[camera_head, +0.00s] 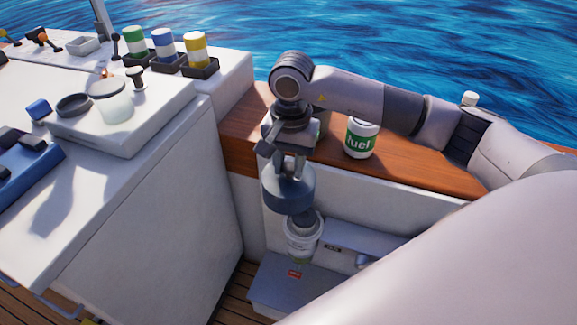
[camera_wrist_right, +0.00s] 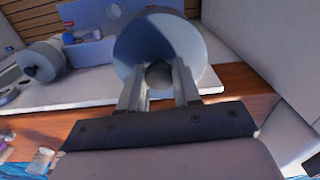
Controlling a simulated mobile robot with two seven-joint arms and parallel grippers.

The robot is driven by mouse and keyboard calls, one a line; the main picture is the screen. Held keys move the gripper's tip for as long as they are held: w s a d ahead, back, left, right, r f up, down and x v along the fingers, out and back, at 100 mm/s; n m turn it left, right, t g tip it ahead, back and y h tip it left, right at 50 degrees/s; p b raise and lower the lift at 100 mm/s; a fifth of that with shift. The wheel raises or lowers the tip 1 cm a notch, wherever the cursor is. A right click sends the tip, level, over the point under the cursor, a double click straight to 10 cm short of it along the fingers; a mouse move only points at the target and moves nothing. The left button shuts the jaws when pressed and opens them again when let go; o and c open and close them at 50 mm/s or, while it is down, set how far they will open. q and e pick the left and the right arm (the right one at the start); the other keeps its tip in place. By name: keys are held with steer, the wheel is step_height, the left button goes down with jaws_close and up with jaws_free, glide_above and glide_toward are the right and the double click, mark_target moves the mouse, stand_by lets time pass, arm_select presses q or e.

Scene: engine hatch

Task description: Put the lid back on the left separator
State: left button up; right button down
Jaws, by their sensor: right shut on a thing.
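My right gripper (camera_head: 291,165) is shut on the round knob of a blue-grey lid (camera_head: 287,194), which hangs below the fingers. The wrist view shows the same lid (camera_wrist_right: 178,48) with its knob between the fingers of the right gripper (camera_wrist_right: 158,76). Below the lid in the head view is a separator (camera_head: 302,246) with a pale, cup-like body and a dark part rising from it; the lid partly overlaps its top. I cannot tell whether lid and separator touch. A second grey round body with a dark knob (camera_wrist_right: 42,61) shows at left in the wrist view. My left gripper is not in view.
A grey box (camera_head: 285,287) lies low by the separator. The white counter (camera_head: 185,205) at left holds jars (camera_head: 196,50) and a clear vessel (camera_head: 113,103).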

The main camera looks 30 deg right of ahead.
mark_target(305, 174)
steer(key=d+f+m, duration=0.1)
steer(key=f+m, duration=0.1)
steer(key=m, duration=0.1)
steer(key=w+d+f+m+b, duration=0.1)
steer(key=d+f+m, duration=0.1)
steer(key=f+m, duration=0.1)
steer(key=w+d+f+m, duration=0.1)
steer(key=d+f+m, duration=0.1)
steer(key=m, duration=0.3)
steer(key=shift+f, duration=0.2)
arm_select(q)
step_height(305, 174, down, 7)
steer(key=b, duration=0.8)
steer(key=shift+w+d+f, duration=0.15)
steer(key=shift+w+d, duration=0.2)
arm_select(e)
steer(key=shift+m, duration=0.8)
steer(key=shift+d+f, duration=0.2)
steer(key=shift+f, duration=2.4)
steer(key=shift+d+f, duration=0.2)
steer(key=shift+f, duration=2.4)
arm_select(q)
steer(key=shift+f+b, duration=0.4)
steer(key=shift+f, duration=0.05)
arm_select(e)
steer(key=shift+f, duration=0.5)
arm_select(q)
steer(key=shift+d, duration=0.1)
